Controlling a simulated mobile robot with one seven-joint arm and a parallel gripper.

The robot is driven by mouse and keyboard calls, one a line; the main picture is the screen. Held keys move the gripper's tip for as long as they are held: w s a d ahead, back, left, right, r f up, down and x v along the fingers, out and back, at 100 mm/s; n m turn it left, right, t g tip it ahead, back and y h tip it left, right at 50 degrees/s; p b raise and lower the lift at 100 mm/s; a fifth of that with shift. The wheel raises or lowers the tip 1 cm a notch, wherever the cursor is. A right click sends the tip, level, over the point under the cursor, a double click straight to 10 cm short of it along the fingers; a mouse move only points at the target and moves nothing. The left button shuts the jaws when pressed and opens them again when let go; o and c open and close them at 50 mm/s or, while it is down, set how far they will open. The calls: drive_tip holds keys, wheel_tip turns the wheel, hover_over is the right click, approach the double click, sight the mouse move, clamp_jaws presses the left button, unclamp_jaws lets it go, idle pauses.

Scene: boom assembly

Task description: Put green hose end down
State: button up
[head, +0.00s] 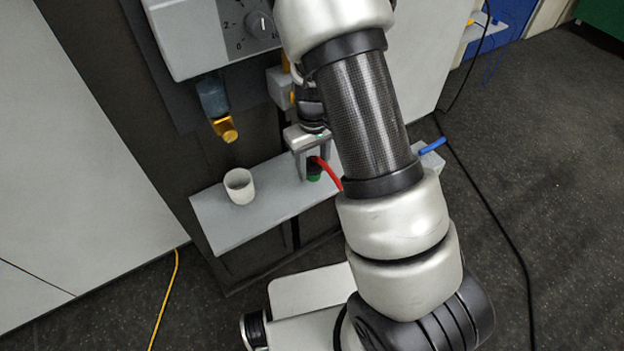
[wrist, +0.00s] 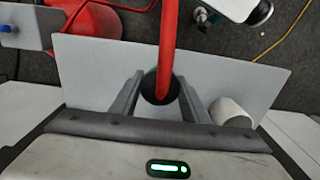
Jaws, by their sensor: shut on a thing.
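The green hose end (head: 314,177) is a short dark piece with a green lower rim, and a red hose (head: 328,172) comes out of it. My gripper (head: 310,170) is shut on the hose end, with a finger on each side. In the wrist view the hose end (wrist: 149,84) sits between the fingertips (wrist: 160,92), and the red hose (wrist: 168,45) runs up from it. The hose end is over the grey shelf (head: 222,222); I cannot tell whether it touches the surface. The shelf (wrist: 85,70) also fills the middle of the wrist view.
A white cup (head: 239,188) stands on the shelf, left of my gripper in the head view. A gold-tipped nozzle (head: 224,128) hangs above the shelf, below a box with a dial (head: 259,24). A grey block with a blue rod (head: 432,146) is at the right.

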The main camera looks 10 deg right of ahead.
sight(313, 188)
drive_tip(key=shift+f, duration=2.9)
drive_tip(key=shift+f+b, duration=0.15)
drive_tip(key=shift+b, duration=0.2)
drive_tip(key=o, duration=1.4)
